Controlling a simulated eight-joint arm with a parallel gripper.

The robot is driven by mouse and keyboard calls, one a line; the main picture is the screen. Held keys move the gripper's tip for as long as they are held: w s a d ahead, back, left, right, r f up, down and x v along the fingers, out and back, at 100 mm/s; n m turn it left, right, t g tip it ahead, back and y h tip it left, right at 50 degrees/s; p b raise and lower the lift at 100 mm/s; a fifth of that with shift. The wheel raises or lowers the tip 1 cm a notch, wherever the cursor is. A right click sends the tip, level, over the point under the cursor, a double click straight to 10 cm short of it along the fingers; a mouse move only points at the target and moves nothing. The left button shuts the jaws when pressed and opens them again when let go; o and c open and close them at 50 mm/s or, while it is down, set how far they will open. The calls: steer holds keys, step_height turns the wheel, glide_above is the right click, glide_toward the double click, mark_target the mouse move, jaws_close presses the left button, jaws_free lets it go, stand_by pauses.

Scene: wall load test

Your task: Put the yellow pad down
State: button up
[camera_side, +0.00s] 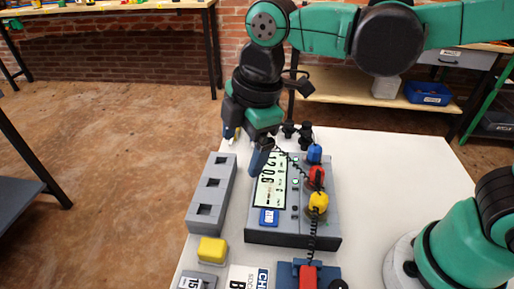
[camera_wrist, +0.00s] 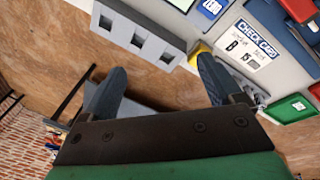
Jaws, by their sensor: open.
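The yellow pad (camera_side: 212,248) is a small rounded block sitting low on the white table at the front left, with grey at its base. In the wrist view a strip of yellow (camera_wrist: 197,52) shows behind one finger, mostly hidden. My gripper (camera_side: 252,160) is above the table, near the left edge of the grey meter and well behind the pad, not touching it. In the wrist view my gripper (camera_wrist: 160,72) has its two blue-grey fingers spread wide, with nothing between them.
A grey block with three square holes (camera_side: 194,212) stands left of the grey meter (camera_side: 325,237). Blue, red and yellow (camera_side: 318,203) plugs with a coiled cord sit on the meter. A check card (camera_wrist: 248,47) lies at the front. My base stands at right; bare table lies between.

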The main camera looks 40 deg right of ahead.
steer(key=s+d+m+t, duration=0.1)
steer(key=d+m+t, duration=0.1)
steer(key=d+m, duration=0.5)
steer(key=s+d+f+m+t+h, duration=0.1)
steer(key=d+m+t, duration=0.1)
steer(key=d+m, duration=0.5)
steer(key=m, duration=0.3)
steer(key=shift+s+d+f+t, duration=0.2)
steer(key=shift+s+d+t, duration=0.05)
steer(key=shift+d+t, duration=0.15)
steer(key=shift+a, duration=0.1)
steer(key=shift+o, duration=0.9)
